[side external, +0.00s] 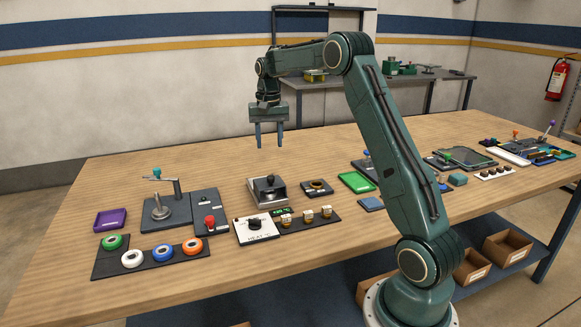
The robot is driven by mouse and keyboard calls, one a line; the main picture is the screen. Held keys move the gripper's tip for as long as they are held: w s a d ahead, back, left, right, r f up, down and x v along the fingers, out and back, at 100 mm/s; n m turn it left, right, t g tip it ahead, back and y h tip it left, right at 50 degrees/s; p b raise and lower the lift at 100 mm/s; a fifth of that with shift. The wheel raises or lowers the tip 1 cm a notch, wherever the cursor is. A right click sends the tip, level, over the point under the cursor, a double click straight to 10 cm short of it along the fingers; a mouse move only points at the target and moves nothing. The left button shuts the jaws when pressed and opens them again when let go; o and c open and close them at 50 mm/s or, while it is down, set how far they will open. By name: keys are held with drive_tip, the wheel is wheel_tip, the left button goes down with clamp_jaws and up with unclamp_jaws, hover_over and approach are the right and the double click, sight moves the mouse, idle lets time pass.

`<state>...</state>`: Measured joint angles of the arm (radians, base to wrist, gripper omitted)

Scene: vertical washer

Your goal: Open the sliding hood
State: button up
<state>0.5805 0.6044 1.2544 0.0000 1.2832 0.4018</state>
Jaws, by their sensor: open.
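A silver metal box-like unit with a dark top and a black knob (267,190) stands near the middle of the wooden table; it looks like the sliding hood, though the picture is too small to be sure. Its inside is hidden. My gripper (269,146) hangs with its fingers pointing down, apart and empty. It appears above and behind the metal unit in the picture, touching nothing.
Left of the unit are a dark fixture with a teal-knobbed arm (168,205), a red button (210,222), colored rings on a black rack (150,256) and a purple tray (111,219). A white dial panel (257,230) is in front. The table's back left is clear.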

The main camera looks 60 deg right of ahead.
sight(271, 176)
wheel_tip(271, 176, down, 12)
drive_tip(key=shift+r, duration=0.25)
idle(0.3)
clamp_jaws()
